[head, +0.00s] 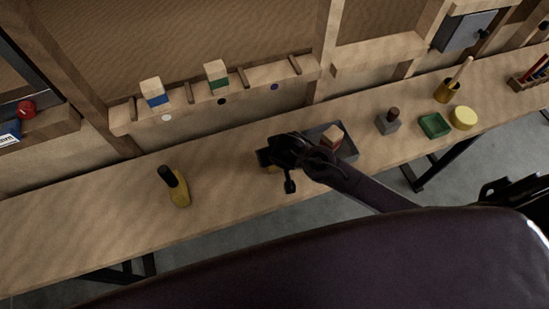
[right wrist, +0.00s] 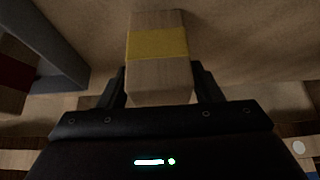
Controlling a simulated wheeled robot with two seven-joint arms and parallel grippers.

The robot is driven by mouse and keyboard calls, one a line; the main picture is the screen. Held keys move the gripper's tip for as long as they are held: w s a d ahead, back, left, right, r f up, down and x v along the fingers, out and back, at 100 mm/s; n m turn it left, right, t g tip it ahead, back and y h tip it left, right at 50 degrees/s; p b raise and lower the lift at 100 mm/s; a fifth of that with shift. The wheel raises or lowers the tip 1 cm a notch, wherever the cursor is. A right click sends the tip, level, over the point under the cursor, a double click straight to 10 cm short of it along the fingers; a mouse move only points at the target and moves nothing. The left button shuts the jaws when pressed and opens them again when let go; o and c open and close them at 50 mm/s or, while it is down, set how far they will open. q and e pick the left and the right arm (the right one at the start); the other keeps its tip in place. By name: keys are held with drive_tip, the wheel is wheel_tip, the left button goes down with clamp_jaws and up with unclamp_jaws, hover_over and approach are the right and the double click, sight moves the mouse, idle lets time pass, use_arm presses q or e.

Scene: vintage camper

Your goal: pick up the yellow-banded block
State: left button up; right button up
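The yellow-banded block is pale wood with a yellow band; it fills the middle of the right wrist view (right wrist: 158,43). My right gripper (right wrist: 160,82) has a finger close against each side of it and looks shut on it. I cannot tell whether the block touches the bench. My left gripper is not in view.
A grey tray (head: 347,149) with a red-banded block (head: 332,137) lies just right of the gripper. Blue-banded (head: 153,91) and green-banded (head: 216,74) blocks sit on the wall rack (head: 190,118). A green dish (head: 434,125) is farther right.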

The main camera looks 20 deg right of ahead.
drive_tip(key=c, duration=0.7)
drive_tip(key=shift+c, duration=0.3)
